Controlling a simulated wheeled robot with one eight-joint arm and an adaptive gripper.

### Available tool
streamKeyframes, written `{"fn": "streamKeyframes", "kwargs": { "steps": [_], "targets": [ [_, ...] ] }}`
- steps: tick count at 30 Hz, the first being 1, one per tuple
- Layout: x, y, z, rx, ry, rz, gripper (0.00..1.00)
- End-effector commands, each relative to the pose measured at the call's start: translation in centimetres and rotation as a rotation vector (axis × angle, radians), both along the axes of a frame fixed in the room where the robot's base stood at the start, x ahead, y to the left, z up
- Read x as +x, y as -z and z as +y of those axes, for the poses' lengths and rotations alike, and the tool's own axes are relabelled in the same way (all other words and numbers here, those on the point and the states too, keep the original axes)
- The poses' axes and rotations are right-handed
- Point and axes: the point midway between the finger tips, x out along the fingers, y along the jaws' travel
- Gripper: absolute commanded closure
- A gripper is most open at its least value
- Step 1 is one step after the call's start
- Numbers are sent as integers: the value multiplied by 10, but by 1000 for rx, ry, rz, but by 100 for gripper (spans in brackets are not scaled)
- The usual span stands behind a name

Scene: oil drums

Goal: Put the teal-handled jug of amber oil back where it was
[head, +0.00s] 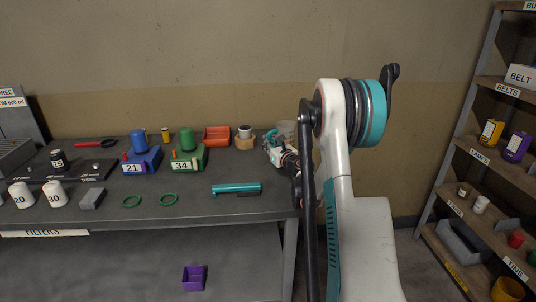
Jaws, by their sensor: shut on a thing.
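My gripper (273,150) is over the right end of the workbench, small in the head view and partly hidden by my own arm. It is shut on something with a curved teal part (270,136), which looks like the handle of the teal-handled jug. The body of the jug and its amber oil cannot be made out. A pale grey, cup-like vessel (286,127) shows just behind and to the right of the gripper; I cannot tell whether they touch.
A purple bin (194,278) sits below. Loaded shelves (483,160) stand at right.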

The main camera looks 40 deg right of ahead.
Motion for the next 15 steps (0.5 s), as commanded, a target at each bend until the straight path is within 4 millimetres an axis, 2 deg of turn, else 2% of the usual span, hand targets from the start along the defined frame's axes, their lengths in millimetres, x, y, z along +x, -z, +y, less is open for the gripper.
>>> {"fn": "streamKeyframes", "kwargs": {
  "steps": [7, 15],
  "targets": [
    [0, 35, 0, 0, 0, 0, 100],
    [0, 38, 0, 0, 0, 0, 100]
  ]
}}
